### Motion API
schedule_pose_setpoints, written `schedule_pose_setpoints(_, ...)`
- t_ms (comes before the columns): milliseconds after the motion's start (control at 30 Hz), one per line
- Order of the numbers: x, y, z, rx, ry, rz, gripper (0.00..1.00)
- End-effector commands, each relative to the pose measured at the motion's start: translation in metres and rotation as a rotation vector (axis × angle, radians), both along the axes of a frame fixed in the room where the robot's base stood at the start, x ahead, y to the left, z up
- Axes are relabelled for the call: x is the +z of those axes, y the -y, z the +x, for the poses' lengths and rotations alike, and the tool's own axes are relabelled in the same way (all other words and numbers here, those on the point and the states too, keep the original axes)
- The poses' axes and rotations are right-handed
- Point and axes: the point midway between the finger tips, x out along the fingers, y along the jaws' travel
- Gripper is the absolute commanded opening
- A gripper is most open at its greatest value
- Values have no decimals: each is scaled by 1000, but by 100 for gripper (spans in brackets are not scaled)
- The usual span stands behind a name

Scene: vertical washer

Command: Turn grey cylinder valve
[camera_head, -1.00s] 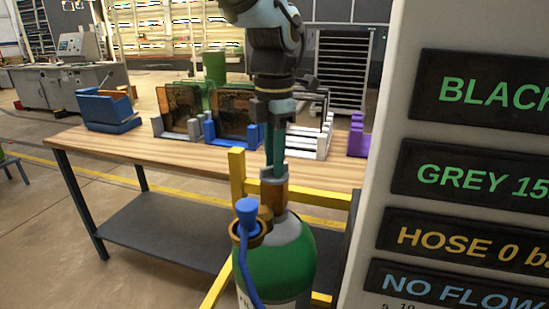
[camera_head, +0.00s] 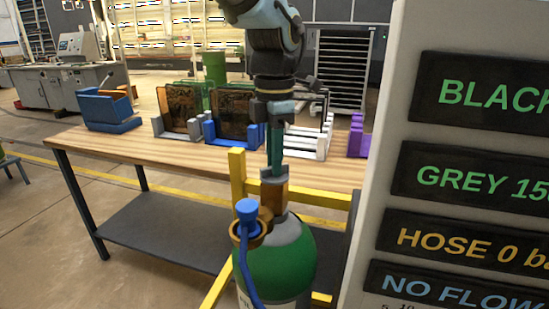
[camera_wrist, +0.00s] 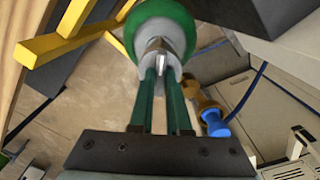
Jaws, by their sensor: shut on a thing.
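A green gas cylinder with a grey shoulder (camera_head: 290,258) stands upright in front of the table. A brass valve body (camera_head: 273,197) sits on its neck. My gripper (camera_head: 274,172) points down at the top of this valve, and its green fingers are shut on the grey valve knob. In the wrist view the fingers of my gripper (camera_wrist: 160,75) sit on either side of the small silver-grey valve knob (camera_wrist: 157,46), with the cylinder (camera_wrist: 165,18) beyond. The knob is mostly hidden by the fingers in the head view. A blue hose connector (camera_head: 246,208) is attached at the brass side outlet.
A yellow frame (camera_head: 238,180) stands close behind the cylinder. A white panel (camera_head: 398,60) with readouts, including "HOSE 0", fills the right side. A wooden table (camera_head: 150,150) behind holds racks with plates and a blue bin (camera_head: 107,112).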

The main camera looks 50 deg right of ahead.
Motion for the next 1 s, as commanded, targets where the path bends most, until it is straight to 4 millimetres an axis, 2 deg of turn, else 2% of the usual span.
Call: schedule_pose_setpoints(1000,1,0,0,-918,-1,-1,0)
